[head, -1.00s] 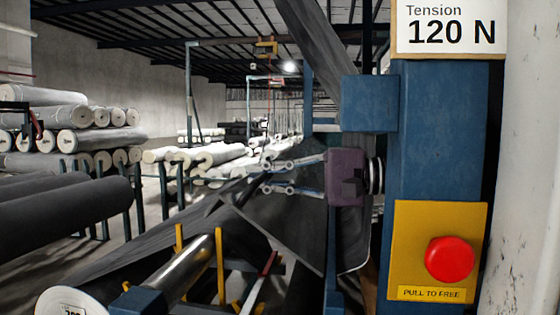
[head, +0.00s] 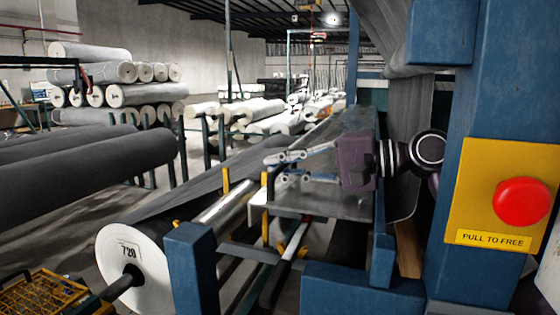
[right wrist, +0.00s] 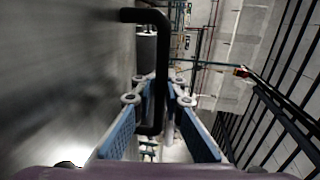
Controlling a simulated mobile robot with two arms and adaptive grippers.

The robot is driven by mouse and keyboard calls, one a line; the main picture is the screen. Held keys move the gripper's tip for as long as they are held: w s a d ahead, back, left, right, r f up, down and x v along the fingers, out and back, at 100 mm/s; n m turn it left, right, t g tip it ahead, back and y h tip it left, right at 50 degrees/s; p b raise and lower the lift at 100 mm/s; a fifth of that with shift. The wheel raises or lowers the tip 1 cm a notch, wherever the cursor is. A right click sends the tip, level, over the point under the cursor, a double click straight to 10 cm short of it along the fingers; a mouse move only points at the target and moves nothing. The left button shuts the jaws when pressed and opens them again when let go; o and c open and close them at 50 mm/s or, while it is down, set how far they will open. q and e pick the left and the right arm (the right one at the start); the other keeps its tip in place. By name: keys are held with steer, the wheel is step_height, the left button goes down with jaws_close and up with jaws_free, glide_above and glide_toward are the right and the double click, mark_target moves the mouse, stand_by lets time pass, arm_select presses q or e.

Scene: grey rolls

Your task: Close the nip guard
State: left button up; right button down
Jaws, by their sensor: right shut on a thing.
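The nip guard looks like a smooth grey panel (head: 350,122) beside the blue frame in the head view. It is tilted, with its lower edge above the rollers. My right gripper (head: 272,168) reaches across it from the right, its fingers pointing left. In the right wrist view a black bent handle (right wrist: 162,70) stands off the grey panel surface (right wrist: 60,90) on the left. The handle runs between the blue pads of my right gripper (right wrist: 160,100), which is shut on it. The gripper hides part of the panel. My left gripper is not in view.
A blue post with a yellow plate and red button (head: 522,202) stands close on the right. A white-ended roll (head: 128,262) and a metal roller (head: 222,208) lie below left. Dark rolls (head: 90,165) lie farther left. A yellow grate (head: 45,295) is at bottom left.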

steer(key=shift+d+f, duration=0.15)
steer(key=shift+f, duration=0.15)
steer(key=c, duration=2.3)
jaws_free()
steer(key=shift+d, duration=0.1)
steer(key=shift+o, duration=1.3)
steer(key=shift+s+d+r, duration=0.1)
steer(key=shift+d+r, duration=0.05)
steer(key=shift+d, duration=0.25)
steer(key=shift+a, duration=0.25)
steer(key=v, duration=1.2)
steer(key=shift+d, duration=0.1)
